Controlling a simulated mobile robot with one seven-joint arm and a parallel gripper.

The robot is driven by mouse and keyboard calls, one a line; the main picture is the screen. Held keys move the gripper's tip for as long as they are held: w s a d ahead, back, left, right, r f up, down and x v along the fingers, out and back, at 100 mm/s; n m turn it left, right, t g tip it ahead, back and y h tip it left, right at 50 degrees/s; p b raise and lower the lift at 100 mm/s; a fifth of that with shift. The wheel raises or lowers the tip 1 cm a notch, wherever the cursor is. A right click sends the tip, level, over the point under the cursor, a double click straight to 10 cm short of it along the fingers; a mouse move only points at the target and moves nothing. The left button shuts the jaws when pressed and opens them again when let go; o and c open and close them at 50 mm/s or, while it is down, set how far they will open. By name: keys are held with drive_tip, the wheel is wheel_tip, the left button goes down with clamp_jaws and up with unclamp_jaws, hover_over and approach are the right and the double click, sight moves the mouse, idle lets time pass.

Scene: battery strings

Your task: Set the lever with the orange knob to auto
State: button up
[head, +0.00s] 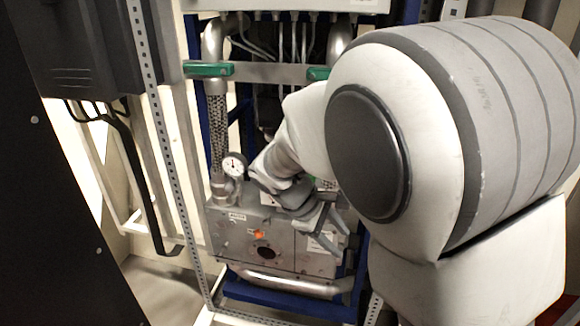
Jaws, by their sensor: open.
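The lever's orange knob (259,234) shows on the front of a grey metal box (230,256), low in the middle of the head view. A dark round opening sits just below the knob. The lever's shaft and its exact setting are too small to make out, and I cannot read an auto label. My gripper (325,238) is open, in front of the right part of the box, to the right of the knob and apart from it. Nothing shows between its fingers. My arm hides the right side of the box's top.
A round gauge (234,166) and braided hose (217,135) stand above the box's left end. A silver pipe (290,283) runs below it. A perforated upright (158,130) stands left. Green-marked clamps (208,70) are above. A dark cabinet (60,220) fills the left.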

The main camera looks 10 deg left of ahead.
drive_tip(key=w+a+f+n+t+h+b, duration=0.2)
drive_tip(key=w+a+f+n+h, duration=0.15)
drive_tip(key=a+f, duration=0.3)
drive_tip(key=n+t+y+b, duration=0.2)
drive_tip(key=n+t+b, duration=0.2)
drive_tip(key=n+t, duration=0.9)
approach(259, 233)
drive_tip(key=shift+n+g, duration=0.55)
drive_tip(key=shift+g, duration=0.05)
drive_tip(key=x, duration=0.3)
drive_tip(key=b+x, duration=0.1)
drive_tip(key=x, duration=0.3)
drive_tip(key=b+x, duration=0.1)
drive_tip(key=x, duration=0.2)
drive_tip(key=shift+w+a, duration=0.25)
drive_tip(key=shift+w, duration=0.25)
drive_tip(key=shift+f, duration=0.1)
clamp_jaws()
